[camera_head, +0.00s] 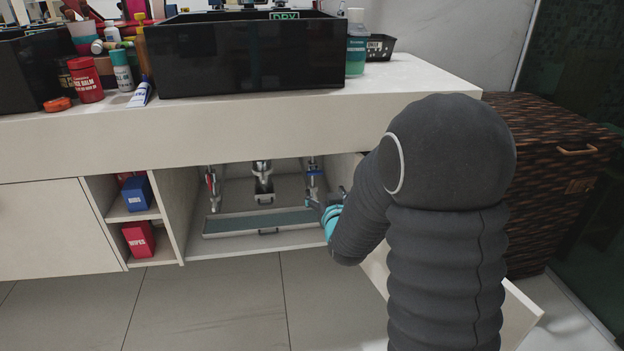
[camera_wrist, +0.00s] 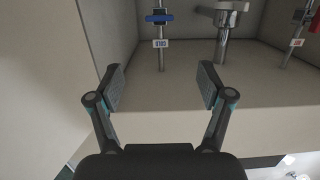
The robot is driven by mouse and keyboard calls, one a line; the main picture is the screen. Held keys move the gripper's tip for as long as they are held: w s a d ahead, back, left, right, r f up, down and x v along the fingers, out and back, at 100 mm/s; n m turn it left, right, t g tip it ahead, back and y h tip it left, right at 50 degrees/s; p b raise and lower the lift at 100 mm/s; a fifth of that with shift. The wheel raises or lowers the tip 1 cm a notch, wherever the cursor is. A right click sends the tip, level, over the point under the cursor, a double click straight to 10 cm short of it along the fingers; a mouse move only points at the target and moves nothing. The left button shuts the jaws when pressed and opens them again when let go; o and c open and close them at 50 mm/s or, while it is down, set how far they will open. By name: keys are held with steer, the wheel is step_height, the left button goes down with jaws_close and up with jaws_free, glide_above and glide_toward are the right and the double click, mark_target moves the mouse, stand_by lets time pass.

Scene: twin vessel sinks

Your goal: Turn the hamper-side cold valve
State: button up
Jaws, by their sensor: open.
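The cold valve is a blue handle (camera_head: 313,173) on a thin vertical pipe inside the open cabinet under the counter, on the side nearer the hamper. In the wrist view the blue handle (camera_wrist: 160,17) is at the top, with a small white tag beside it. My gripper (camera_head: 325,198) is at the cabinet opening, just in front of and below the blue handle. In the wrist view my gripper (camera_wrist: 161,86) is open and empty, its fingers spread to either side of the blue valve's pipe line, short of the handle. My arm hides part of the cabinet's right side.
A red valve (camera_head: 212,183) and a drain trap (camera_head: 263,178) share the cabinet. A shallow tray (camera_head: 265,222) lies on its floor. The woven hamper (camera_head: 550,150) stands at right. An open cabinet door (camera_head: 515,312) shows low behind my arm. The counter (camera_head: 250,130) overhangs the opening.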

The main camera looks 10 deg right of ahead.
mark_target(315, 174)
steer(key=shift+t, duration=0.9)
steer(key=w+f, duration=0.1)
steer(key=w, duration=0.4)
steer(key=w+f, duration=0.1)
steer(key=w, duration=0.4)
steer(key=w+f+b, duration=0.1)
steer(key=w, duration=0.4)
steer(key=shift+w+f, duration=0.25)
steer(key=shift+f, duration=0.15)
steer(key=shift+c, duration=0.2)
steer(key=c, duration=1.1)
